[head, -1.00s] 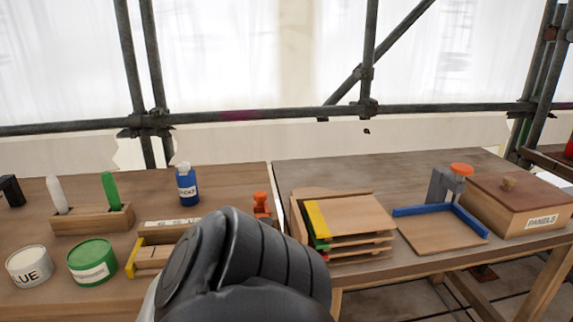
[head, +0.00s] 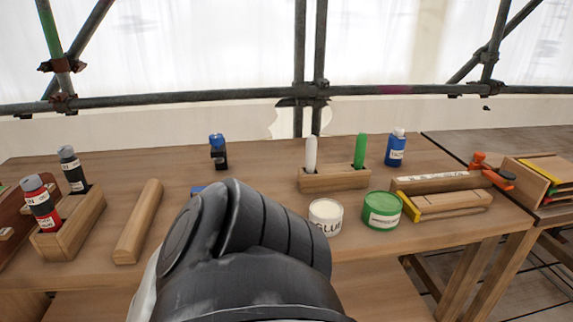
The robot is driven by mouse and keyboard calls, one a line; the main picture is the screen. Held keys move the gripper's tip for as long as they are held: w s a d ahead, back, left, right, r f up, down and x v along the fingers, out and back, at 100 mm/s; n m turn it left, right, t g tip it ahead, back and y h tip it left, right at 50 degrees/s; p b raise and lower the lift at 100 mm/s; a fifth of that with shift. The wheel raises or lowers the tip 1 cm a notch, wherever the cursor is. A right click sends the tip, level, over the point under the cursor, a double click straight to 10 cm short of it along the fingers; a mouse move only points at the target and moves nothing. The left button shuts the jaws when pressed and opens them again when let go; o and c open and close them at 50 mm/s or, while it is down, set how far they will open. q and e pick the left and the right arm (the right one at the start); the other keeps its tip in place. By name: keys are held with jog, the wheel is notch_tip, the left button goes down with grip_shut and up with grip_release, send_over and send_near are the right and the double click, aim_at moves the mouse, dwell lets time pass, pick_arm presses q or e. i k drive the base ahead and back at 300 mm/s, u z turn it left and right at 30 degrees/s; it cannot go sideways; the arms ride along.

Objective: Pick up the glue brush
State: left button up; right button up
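A white-handled brush (head: 311,154) and a green-handled brush (head: 360,150) stand upright in a wooden holder (head: 335,181) on the workbench. I see no label on either handle; the white one matches the white pot lettered GLUE (head: 326,216) just in front of the holder. A green pot (head: 382,211) stands to the right of the white pot. The brush heads are hidden in the holder. One of my dark arm parts fills the lower middle of the head view, left of the pots. No fingertips of either gripper show.
A blue bottle (head: 396,149) stands right of the holder, near a yellow-ended wooden tool (head: 445,204). At left are a wooden bar (head: 139,222) and a rack (head: 68,224) with two bottles. My arm hides some of the bench's middle.

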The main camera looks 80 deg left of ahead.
aim_at(310, 147)
jog(key=k, duration=0.2)
jog(key=u, duration=1.35)
